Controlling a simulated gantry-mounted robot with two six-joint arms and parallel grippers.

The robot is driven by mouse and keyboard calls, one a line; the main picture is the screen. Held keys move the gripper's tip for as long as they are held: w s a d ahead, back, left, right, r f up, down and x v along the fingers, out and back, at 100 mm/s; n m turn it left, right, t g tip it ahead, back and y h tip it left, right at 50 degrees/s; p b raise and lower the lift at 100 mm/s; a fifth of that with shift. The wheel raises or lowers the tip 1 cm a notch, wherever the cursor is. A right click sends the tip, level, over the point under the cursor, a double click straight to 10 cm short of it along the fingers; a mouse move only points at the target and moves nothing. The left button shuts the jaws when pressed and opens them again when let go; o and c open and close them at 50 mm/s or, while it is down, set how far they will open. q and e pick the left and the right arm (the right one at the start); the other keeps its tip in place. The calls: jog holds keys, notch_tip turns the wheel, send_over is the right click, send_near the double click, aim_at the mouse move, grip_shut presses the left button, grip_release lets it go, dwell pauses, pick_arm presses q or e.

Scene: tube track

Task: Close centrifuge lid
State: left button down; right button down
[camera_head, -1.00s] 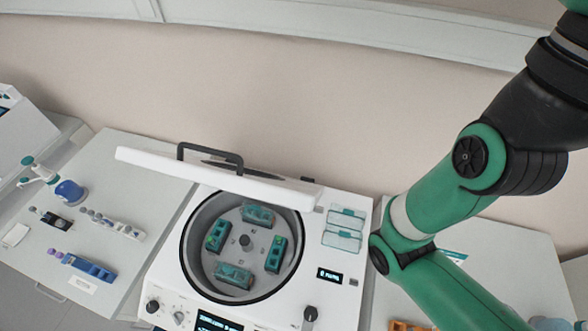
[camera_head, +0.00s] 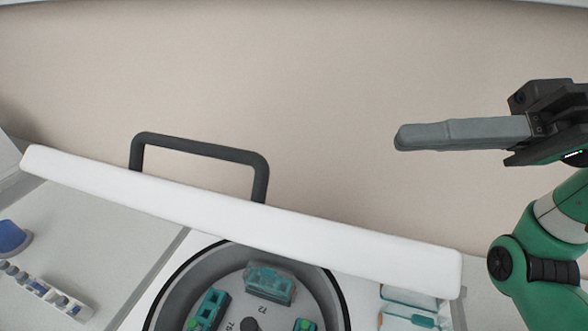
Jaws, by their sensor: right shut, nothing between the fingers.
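The white centrifuge lid (camera_head: 330,238) stands raised, seen nearly edge-on, with a dark handle (camera_head: 200,148) on its upper side. Below it the centrifuge bowl (camera_head: 181,283) is open, and teal tube buckets (camera_head: 270,284) show in its rotor. My right gripper (camera_head: 402,138) is at the upper right, above the lid's right end and to the right of the handle. Its grey fingers are shut together, point left and hold nothing. It appears apart from the lid and handle. My left gripper is not in view. The front of the centrifuge is cut off by the lower edge.
A tube rack (camera_head: 42,290) and a blue round object (camera_head: 12,237) lie on the left bench (camera_head: 100,235). Clear teal-edged boxes (camera_head: 412,300) sit on the centrifuge's right side. The space before the beige wall, between handle and gripper, is free.

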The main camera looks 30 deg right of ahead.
aim_at(264, 207)
jog(key=w+a+f, duration=0.1)
jog(key=a, duration=0.2)
jog(key=w+a+f+b, duration=0.1)
jog(key=a, duration=0.2)
jog(key=w+a+f+b, duration=0.1)
jog(key=w+a, duration=0.1)
jog(key=a, duration=0.1)
jog(key=shift+a+f, duration=0.15)
jog(key=shift+a, duration=0.2)
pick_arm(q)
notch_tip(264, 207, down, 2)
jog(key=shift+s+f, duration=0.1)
pick_arm(e)
jog(key=shift+s+a+f, duration=0.15)
jog(key=shift+s+a, duration=0.05)
jog(key=shift+a, duration=0.1)
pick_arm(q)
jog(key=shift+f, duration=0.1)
pick_arm(e)
jog(key=shift+f, duration=0.1)
